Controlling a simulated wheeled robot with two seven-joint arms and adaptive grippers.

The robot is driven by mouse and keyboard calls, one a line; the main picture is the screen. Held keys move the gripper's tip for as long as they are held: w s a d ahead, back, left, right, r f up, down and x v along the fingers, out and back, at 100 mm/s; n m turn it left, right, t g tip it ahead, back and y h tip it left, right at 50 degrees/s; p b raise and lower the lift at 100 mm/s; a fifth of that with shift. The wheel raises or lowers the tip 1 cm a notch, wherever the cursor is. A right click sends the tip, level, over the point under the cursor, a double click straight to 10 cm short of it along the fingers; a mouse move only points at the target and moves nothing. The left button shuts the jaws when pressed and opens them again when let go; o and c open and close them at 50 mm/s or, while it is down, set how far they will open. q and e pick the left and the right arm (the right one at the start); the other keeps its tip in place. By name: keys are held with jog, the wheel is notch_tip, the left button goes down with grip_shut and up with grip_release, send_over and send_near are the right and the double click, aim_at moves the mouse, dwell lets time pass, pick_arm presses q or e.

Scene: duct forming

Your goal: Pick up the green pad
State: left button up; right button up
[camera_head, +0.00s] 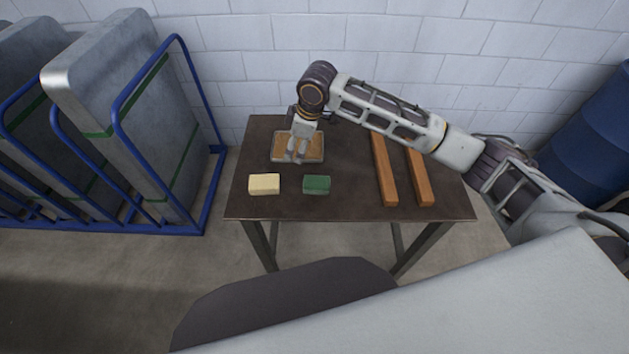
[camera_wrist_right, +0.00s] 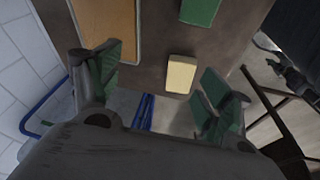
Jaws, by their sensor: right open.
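The green pad (camera_head: 316,185) is a small block lying flat on the dark table (camera_head: 345,207), right of the cream pad. In the right wrist view the green pad (camera_wrist_right: 200,10) is cut by the top edge. My right gripper (camera_head: 295,157) is open and empty. It is over the front part of the shallow tray, behind and left of the green pad, apart from it. In the right wrist view its two green-lined fingers (camera_wrist_right: 160,85) stand wide apart. My left gripper does not show.
The cream pad (camera_head: 264,184) lies left of the green one. The shallow brown-lined tray (camera_head: 316,148) is behind. Two orange-brown bars (camera_head: 384,172) lie at the table's right, partly under my right arm. A blue rack (camera_head: 150,150) stands left, a blue drum (camera_head: 600,130) right.

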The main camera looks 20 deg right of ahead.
aim_at(316, 181)
jog(key=s+d+n+g+h, duration=0.1)
jog(key=s+d+g+h, duration=0.1)
jog(key=s+d, duration=0.2)
jog(key=shift+s+f+g, duration=0.3)
jog(key=shift+s+f, duration=0.15)
dwell(0.4)
jog(key=shift+f, duration=4.3)
jog(key=shift+w+f, duration=0.15)
jog(key=shift+f, duration=1.15)
jog(key=shift+w+f, duration=0.1)
jog(key=shift+f, duration=1.2)
